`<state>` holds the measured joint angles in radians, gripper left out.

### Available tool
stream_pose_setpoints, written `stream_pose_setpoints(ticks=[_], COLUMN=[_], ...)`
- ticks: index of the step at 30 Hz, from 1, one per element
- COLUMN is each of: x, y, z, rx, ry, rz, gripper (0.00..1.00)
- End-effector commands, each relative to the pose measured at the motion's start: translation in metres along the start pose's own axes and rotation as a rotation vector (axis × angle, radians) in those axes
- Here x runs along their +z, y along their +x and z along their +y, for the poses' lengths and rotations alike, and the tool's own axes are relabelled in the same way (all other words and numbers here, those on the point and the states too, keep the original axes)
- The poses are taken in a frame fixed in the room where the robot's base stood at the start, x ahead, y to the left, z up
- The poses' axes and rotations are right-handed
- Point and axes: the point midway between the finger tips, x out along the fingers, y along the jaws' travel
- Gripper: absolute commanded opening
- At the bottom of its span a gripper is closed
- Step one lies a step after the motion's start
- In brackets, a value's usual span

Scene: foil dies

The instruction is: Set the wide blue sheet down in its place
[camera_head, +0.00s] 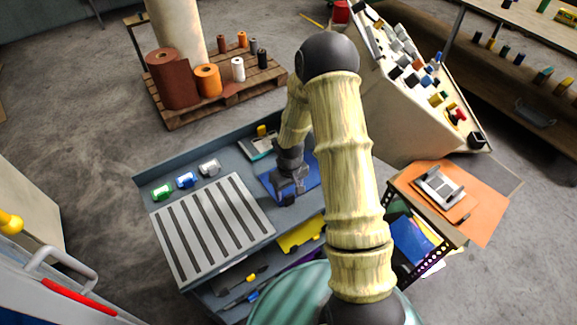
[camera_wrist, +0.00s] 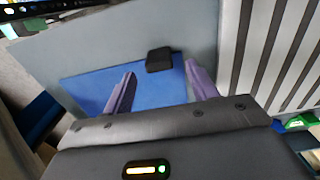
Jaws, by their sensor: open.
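The wide blue sheet (camera_head: 310,181) lies flat on the blue-grey bench top, right of the slatted grey panel. In the wrist view the blue sheet (camera_wrist: 90,90) lies below my gripper, with a small black block (camera_wrist: 159,60) at its edge. My gripper (camera_head: 286,198) is over the sheet, partly covering it. In the wrist view its two purple fingers (camera_wrist: 160,92) are spread apart with nothing between them. My arm hides part of the sheet's right side in the head view.
The slatted panel (camera_head: 212,228) fills the bench's left part. Green, blue and white rolls stand behind it. A slanted console (camera_head: 425,90) stands behind right. An orange board (camera_head: 455,200) lies on a stand at right. A yellow sheet (camera_head: 300,234) lies on a lower shelf.

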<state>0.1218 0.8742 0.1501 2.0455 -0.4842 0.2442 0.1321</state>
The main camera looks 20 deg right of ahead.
Motion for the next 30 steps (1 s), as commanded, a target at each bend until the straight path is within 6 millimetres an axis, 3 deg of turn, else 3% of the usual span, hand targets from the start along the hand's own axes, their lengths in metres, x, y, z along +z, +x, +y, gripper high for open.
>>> stream_pose_setpoints(ticks=[21,30], x=[0.000,0.000], y=[-0.125,-0.137], z=[0.001,0.000], rx=[0.002,0.000], ry=[0.001,0.000], rz=[0.003,0.000], gripper=[0.58,0.58])
